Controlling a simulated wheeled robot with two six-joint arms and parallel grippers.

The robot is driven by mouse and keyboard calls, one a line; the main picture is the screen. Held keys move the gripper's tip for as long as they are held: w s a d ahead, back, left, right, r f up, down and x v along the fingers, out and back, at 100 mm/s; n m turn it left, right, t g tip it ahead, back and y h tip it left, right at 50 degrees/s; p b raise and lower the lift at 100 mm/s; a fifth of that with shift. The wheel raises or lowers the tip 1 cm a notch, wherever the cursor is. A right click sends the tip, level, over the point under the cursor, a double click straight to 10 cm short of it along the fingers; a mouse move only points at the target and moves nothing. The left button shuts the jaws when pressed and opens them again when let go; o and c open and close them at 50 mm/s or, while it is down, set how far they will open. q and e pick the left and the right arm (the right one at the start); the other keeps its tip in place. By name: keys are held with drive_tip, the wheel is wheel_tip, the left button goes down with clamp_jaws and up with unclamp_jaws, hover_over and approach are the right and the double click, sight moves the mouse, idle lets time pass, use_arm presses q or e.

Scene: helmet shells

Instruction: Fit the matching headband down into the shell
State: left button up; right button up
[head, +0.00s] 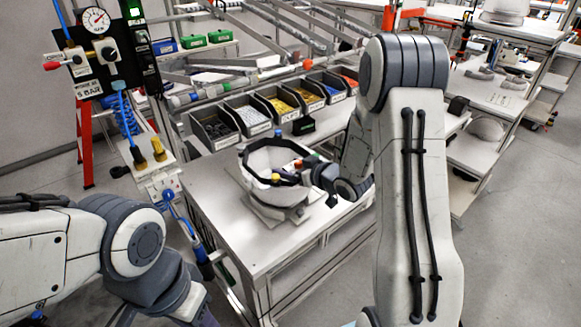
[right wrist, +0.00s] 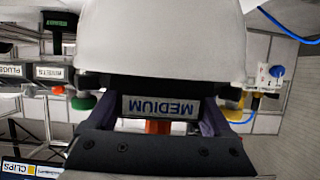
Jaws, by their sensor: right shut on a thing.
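The white helmet shell (head: 288,196) sits open side up on a low support on the bench. A dark headband (head: 247,160) with coloured knobs shows as a ring at its mouth; I cannot tell how deep it sits. My right gripper (head: 303,175) reaches in from the right at the near right rim, shut on the headband. In the right wrist view, the jaws (right wrist: 160,118) close around the headband's block with an upside-down MEDIUM label (right wrist: 160,106), and the pale shell (right wrist: 165,40) fills the top. My left gripper is outside the head view; only its arm shows.
The bench top (head: 200,180) is bare left of the shell. A row of parts bins (head: 250,118) lines its back edge. A gauge panel (head: 95,45) with blue hoses stands at the left. Other benches with pale shells (head: 487,128) stand at the right.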

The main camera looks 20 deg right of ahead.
drive_tip(key=shift+f, duration=0.25)
drive_tip(key=o, duration=1.2)
drive_tip(key=shift+s+d+r+b, duration=0.15)
drive_tip(key=shift+s+d+b, duration=0.05)
drive_tip(key=shift+s+b, duration=0.15)
drive_tip(key=b+v, duration=0.1)
drive_tip(key=v, duration=0.8)
drive_tip(key=shift+s+r+b, duration=0.15)
drive_tip(key=shift+s+b, duration=0.1)
drive_tip(key=shift+b, duration=0.15)
drive_tip(key=shift+s+d, duration=0.1)
